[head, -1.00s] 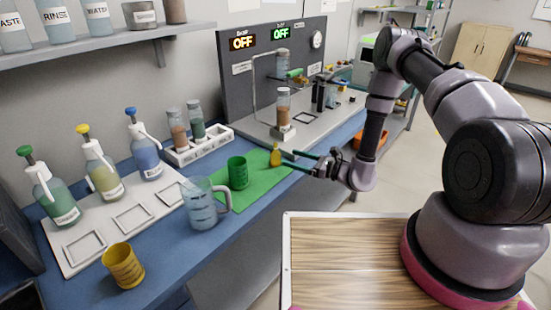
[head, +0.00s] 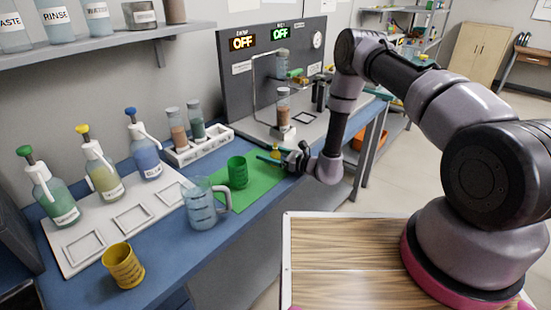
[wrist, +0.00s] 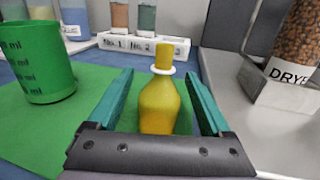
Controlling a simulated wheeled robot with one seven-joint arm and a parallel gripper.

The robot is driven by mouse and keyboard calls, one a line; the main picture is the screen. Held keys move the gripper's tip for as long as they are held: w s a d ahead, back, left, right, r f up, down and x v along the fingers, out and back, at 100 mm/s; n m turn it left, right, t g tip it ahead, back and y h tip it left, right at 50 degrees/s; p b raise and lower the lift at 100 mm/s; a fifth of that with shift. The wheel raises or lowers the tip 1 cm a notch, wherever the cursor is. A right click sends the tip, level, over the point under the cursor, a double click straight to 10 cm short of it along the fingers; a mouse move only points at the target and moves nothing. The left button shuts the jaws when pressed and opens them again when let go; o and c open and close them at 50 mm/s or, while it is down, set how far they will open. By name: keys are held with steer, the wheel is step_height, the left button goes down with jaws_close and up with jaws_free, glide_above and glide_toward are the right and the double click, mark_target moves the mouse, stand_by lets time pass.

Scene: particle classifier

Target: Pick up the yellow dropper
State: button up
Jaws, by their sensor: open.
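The yellow dropper (wrist: 160,105) stands upright on the green mat (wrist: 30,150), with a white collar and a yellow tip. In the wrist view it is between the two teal fingers of my gripper (wrist: 160,100), with a visible gap on each side. The fingers are open and do not appear to touch it. In the head view my gripper (head: 272,156) reaches in from the right at the mat's far right part. There the dropper (head: 275,150) is mostly hidden behind the fingers, with only its top showing.
A green beaker (head: 238,172) stands left of the dropper on the mat. A clear jug (head: 205,205) and a yellow cup (head: 122,266) stand nearer. A white rack (head: 198,146) with vials is behind. The metal machine base (wrist: 235,120) lies close right of my gripper.

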jaws_close()
steer(key=shift+r, duration=0.1)
